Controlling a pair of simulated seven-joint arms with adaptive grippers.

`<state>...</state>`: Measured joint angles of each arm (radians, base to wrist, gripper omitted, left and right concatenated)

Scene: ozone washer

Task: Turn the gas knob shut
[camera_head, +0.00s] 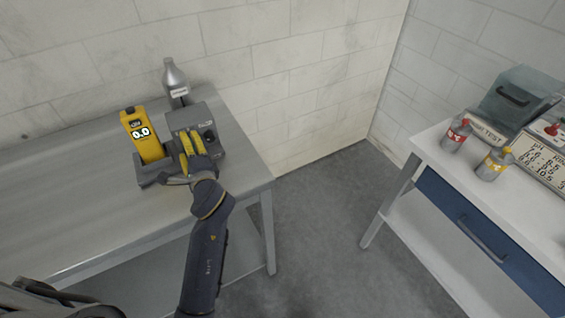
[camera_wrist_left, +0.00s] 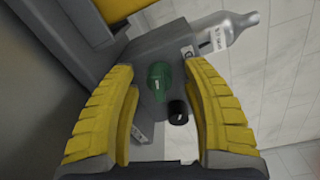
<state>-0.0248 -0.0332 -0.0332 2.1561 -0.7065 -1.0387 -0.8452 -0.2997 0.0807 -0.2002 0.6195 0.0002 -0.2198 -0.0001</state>
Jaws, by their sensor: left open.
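A grey box-shaped device (camera_head: 206,119) stands on the left bench. In the left wrist view its face (camera_wrist_left: 150,50) carries a green knob (camera_wrist_left: 160,76) and a smaller black knob (camera_wrist_left: 178,112). The black knob (camera_head: 209,135) also shows in the head view. I cannot tell from lettering which one is the gas knob. My left gripper (camera_head: 189,142) is at the device's front, its yellow-padded fingers open. In the wrist view the gripper (camera_wrist_left: 163,75) has the green knob between its fingertips, with gaps on both sides. In the head view the gripper hides the green knob.
A yellow meter (camera_head: 144,138) reading 0.0 stands left of the device in a grey holder. A silver bottle (camera_head: 175,80) stands behind. The grey bench (camera_head: 90,190) is clear at left. A white table (camera_head: 450,170) with bottles is at right, across open floor.

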